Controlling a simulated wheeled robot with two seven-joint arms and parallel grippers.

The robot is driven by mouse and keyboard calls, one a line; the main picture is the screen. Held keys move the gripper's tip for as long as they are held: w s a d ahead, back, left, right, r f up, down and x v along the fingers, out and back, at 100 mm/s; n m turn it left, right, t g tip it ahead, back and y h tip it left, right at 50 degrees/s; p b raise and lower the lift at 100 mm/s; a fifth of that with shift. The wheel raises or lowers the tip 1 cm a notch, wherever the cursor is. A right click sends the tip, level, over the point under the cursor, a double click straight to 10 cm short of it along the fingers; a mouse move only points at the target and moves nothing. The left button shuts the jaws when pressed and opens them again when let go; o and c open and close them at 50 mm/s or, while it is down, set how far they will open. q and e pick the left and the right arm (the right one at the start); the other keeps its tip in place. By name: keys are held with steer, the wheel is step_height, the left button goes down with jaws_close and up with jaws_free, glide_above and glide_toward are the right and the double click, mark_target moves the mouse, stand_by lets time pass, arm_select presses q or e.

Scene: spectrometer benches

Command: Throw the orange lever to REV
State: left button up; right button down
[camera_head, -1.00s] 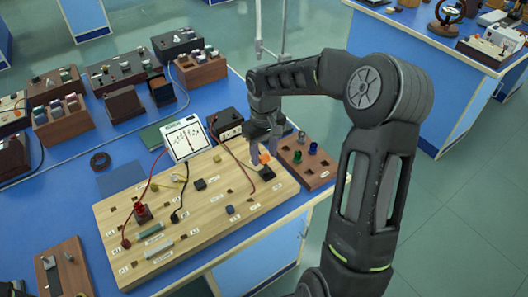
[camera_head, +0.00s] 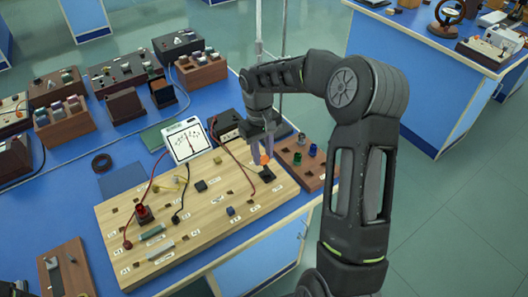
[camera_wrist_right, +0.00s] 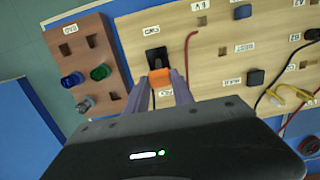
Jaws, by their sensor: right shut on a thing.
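The orange lever (camera_head: 265,159) stands on a small black base (camera_head: 267,174) at the right end of the wooden board (camera_head: 215,226). My right gripper (camera_head: 262,154) reaches down over it and is shut on the lever. In the right wrist view the orange lever tip (camera_wrist_right: 160,76) sits between the two fingertips (camera_wrist_right: 160,84), with the black base (camera_wrist_right: 155,56) just beyond. A label beside the base is partly covered by the fingers, and I cannot read REV on it.
A brown block (camera_head: 305,164) with green and blue knobs stands close to the right of the lever. A white meter (camera_head: 186,139) and a black box (camera_head: 229,124) stand behind the board. Red and black wires (camera_head: 233,157) cross the board left of the lever.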

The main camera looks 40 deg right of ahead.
steer(key=shift+w+g, duration=0.2)
steer(key=shift+g, duration=0.1)
steer(key=c, duration=1.1)
jaws_free()
steer(key=shift+w+r+b, duration=0.2)
steer(key=shift+r, duration=1.05)
steer(key=shift+w+r+b, duration=0.15)
steer(key=shift+r+b, duration=0.1)
steer(key=shift+r, duration=1.05)
steer(key=shift+w+r+b, duration=0.2)
steer(key=shift+r, duration=1.05)
